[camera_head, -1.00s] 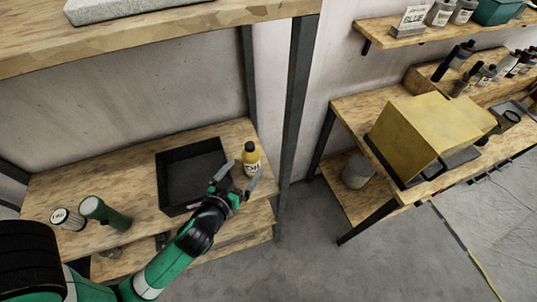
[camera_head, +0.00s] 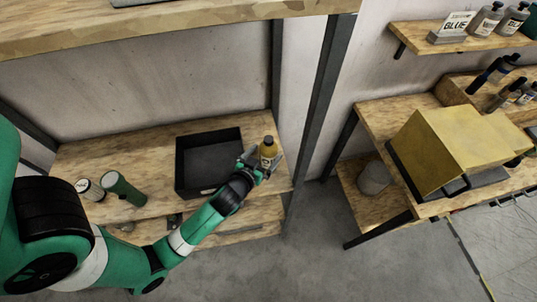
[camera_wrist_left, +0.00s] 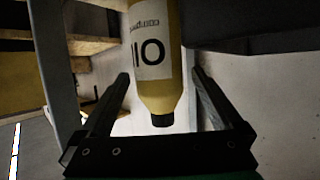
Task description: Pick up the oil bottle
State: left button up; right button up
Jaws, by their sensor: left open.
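The oil bottle (camera_head: 268,152) is yellow with a dark cap and a pale label, and stands upright on the wooden shelf right of a black tray. My left gripper (camera_head: 260,163) is at the bottle, with its fingers on either side of it. In the left wrist view the bottle (camera_wrist_left: 158,75) appears upside down with its label reading "OIL", between the two open fingers of the gripper (camera_wrist_left: 160,100). Gaps show between the bottle and both fingers there. My right gripper is not in view.
The black tray (camera_head: 179,170) stands just left of the bottle. A dark upright post (camera_head: 315,110) rises to the right, and an upper shelf (camera_head: 200,25) hangs above.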

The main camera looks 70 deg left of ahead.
pick_arm(q)
jog(key=x, duration=0.3)
jog(key=shift+w, duration=0.1)
jog(key=shift+d, duration=0.1)
jog(key=shift+c, duration=0.2)
jog(key=shift+r, duration=0.1)
grip_shut()
